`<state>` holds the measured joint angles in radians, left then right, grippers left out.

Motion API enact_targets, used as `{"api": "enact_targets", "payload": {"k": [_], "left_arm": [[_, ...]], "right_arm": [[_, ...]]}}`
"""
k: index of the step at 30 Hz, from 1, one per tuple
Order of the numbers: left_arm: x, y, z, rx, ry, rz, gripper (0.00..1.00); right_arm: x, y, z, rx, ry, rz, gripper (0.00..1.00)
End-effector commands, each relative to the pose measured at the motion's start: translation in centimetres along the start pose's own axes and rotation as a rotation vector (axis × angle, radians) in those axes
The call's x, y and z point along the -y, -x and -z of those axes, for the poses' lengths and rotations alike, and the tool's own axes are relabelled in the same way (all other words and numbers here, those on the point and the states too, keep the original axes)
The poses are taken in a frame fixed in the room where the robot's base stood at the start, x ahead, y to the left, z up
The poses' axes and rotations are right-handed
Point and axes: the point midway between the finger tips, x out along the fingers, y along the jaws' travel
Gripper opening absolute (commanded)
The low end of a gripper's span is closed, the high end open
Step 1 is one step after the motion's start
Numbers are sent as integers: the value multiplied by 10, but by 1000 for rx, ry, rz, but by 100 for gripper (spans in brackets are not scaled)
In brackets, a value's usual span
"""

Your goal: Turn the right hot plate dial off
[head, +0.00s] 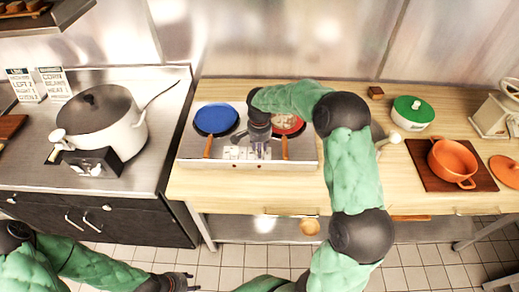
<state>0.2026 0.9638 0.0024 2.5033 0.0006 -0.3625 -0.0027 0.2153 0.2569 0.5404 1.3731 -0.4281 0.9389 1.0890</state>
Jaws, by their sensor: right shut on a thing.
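The silver hot plate unit (305,158) sits on the wooden counter. A blue pan (216,119) stands on its left plate and a red pan (290,125) with pale food on its right plate. My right gripper (260,150) reaches down to the front panel between the two pan handles and is shut on the right dial, which it mostly hides. The dial's setting cannot be read. A white control patch (232,153) shows just left of the gripper. My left gripper (183,282) is low at the bottom edge, away from the counter; its fingers are too small to judge.
A large white pot (125,132) stands on the steel stove at left, with two signs behind it. A green-lidded pot (412,110) and an orange pot (452,160) on a dark board stand at right. My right arm crosses the counter.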

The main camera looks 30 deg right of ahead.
Motion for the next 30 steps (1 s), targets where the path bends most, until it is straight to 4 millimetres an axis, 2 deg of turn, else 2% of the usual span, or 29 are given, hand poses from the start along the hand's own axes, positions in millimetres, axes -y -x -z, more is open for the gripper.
{"api": "enact_targets", "payload": {"k": [12,30], "left_arm": [[2,-6,0,0,0,0,40],[3,-7,0,0,0,0,40]], "right_arm": [[0,-1,-1,1,-242,-1,0],[0,-1,0,1,-297,-1,0]]}}
